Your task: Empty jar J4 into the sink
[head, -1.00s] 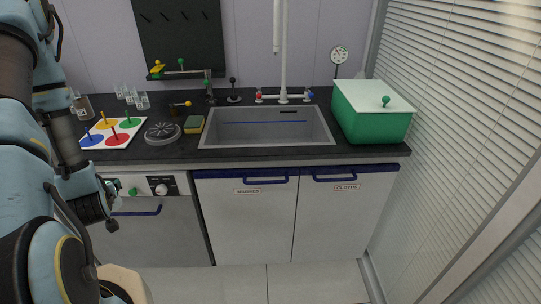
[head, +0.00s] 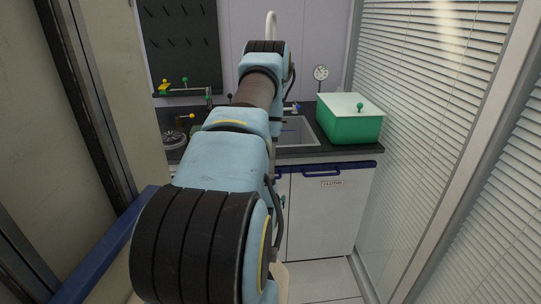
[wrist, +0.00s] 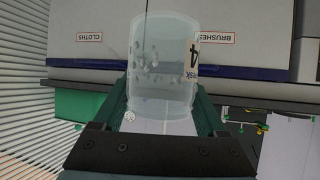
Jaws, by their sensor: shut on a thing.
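Jar J4 (wrist: 160,60) is a clear, translucent jar with a pale label showing a 4 at its right side in the wrist view. Small grey bits or drops show on or in it; I cannot tell which. My gripper (wrist: 160,108) is shut on the jar, with a dark green finger on each side. The sink (head: 297,135) is a grey basin in the dark worktop in the head view, its left part hidden behind my arm. My gripper and the jar are hidden by my arm in that view.
A green box with a pale lid (head: 350,121) stands right of the sink. A slatted blind (head: 440,90) closes the right side. The cupboard with the CLOTHS label (head: 325,205) is below; the BRUSHES label (wrist: 241,38) shows inverted in the wrist view.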

